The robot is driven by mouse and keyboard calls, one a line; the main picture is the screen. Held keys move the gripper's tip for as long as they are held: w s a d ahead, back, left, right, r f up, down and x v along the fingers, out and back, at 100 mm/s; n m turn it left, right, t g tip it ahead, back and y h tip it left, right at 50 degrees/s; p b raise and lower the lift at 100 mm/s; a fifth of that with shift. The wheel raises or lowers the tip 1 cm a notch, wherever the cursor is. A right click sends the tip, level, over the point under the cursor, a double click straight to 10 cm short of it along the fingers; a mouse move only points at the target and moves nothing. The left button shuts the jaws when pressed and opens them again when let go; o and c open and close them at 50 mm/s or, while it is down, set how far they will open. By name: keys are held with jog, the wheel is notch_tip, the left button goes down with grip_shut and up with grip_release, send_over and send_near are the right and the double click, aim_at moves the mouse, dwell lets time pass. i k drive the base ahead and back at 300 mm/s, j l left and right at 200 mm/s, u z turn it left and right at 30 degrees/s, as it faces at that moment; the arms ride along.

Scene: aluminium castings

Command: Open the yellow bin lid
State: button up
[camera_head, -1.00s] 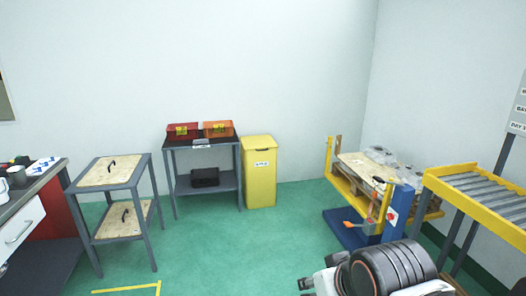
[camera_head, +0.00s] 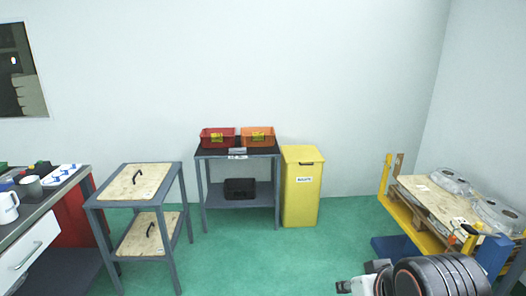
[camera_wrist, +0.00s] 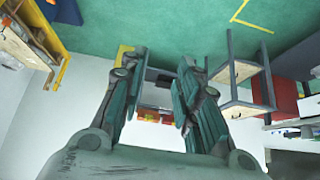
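The yellow bin (camera_head: 300,199) stands on the green floor against the back wall, just right of a dark metal table. Its yellow lid (camera_head: 302,155) is closed, and a white label is on its front. My gripper (camera_wrist: 160,85) shows in the wrist view with its two fingers apart and nothing between them. In the head view my arm is at the lower right, well in front of the bin and apart from it. The wrist view appears upside down, and a small yellow patch, likely the bin (camera_wrist: 123,55), shows beside the left finger.
The dark table (camera_head: 239,152) holds a red tray (camera_head: 217,143) and an orange tray (camera_head: 258,141). A wooden-topped cart (camera_head: 120,187) stands left. A yellow pallet truck (camera_head: 420,225) with castings stands right. The floor before the bin is clear.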

aim_at(299, 153)
jog(key=i, duration=1.5)
jog(key=i+j, duration=0.1)
jog(key=i, duration=1.4)
